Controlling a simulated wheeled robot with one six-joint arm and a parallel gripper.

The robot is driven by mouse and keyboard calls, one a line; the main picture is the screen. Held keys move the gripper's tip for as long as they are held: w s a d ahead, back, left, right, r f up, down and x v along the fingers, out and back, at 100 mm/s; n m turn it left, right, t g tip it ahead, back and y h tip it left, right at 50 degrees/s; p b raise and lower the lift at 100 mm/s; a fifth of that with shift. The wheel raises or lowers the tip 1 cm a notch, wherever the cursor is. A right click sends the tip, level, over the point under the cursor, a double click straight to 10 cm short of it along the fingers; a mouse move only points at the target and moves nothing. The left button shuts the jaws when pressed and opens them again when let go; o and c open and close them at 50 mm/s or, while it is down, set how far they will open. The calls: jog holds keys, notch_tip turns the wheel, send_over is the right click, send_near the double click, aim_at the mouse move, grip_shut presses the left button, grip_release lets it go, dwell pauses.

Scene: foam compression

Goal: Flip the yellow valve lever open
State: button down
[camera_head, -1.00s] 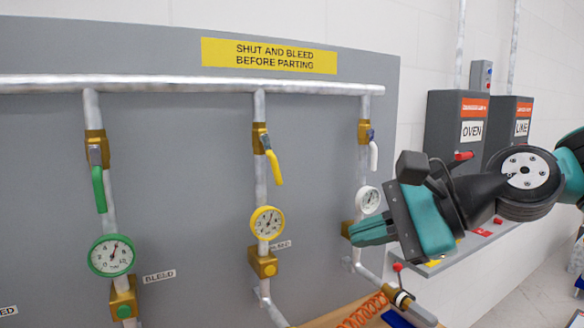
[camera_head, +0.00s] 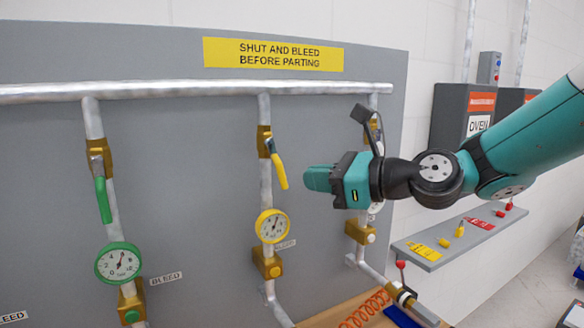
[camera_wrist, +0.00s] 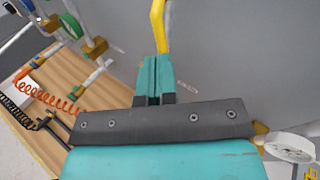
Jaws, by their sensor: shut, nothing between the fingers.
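The yellow valve lever (camera_head: 279,168) hangs from a brass valve body (camera_head: 264,141) on the middle vertical pipe, slanting down and slightly right. My gripper (camera_head: 306,179) is shut and empty, its teal fingertips just to the right of the lever's lower end in the head view. In the wrist view the yellow lever (camera_wrist: 158,25) stands just beyond the closed fingertips (camera_wrist: 155,62). I cannot tell whether they touch.
A green lever (camera_head: 103,200) is on the left pipe. A yellow gauge (camera_head: 271,226) and brass fitting (camera_head: 266,262) sit below the yellow lever. My arm covers most of the right pipe's valve. A grey shelf (camera_head: 430,254) is at the right.

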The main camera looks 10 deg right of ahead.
aim_at(284, 178)
jog(key=shift+p+x, duration=0.55)
jog(key=shift+x, duration=1.3)
jog(key=shift+s, duration=0.1)
jog(key=shift+s+a+f+m+y+p, duration=0.15)
jog(key=shift+a+m+y+p, duration=0.15)
jog(key=shift+a+m+p, duration=0.15)
jog(key=shift+s+a+f+m+y+p, duration=0.2)
jog(key=shift+a+m+y+p, duration=0.1)
jog(key=shift+a+m, duration=0.1)
